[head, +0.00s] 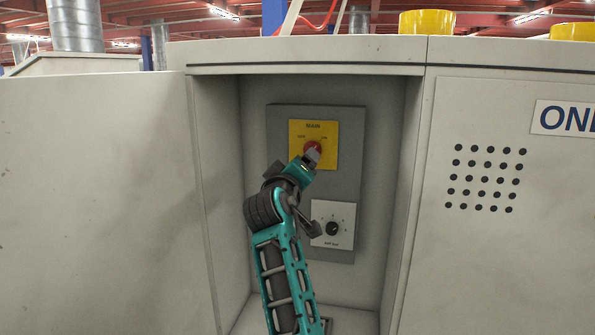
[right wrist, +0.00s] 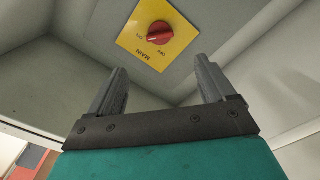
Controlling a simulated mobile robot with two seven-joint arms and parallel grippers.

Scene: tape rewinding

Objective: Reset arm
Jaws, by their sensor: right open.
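My right arm reaches up from the bottom of the head view into an open cabinet (head: 222,180). My right gripper (head: 313,154) is in front of a red rotary switch on a yellow MAIN plate (head: 328,130). In the right wrist view the gripper (right wrist: 162,85) is open, with nothing between its fingers. The red switch (right wrist: 159,33) shows there beyond the fingertips, apart from them, between ON and OFF marks. My left gripper is not in view.
A grey panel (head: 352,185) carries the yellow plate and, below it, a white dial plate (head: 345,235) with a black knob. The cabinet door (head: 95,200) stands open at left. The cabinet's side walls flank the arm closely.

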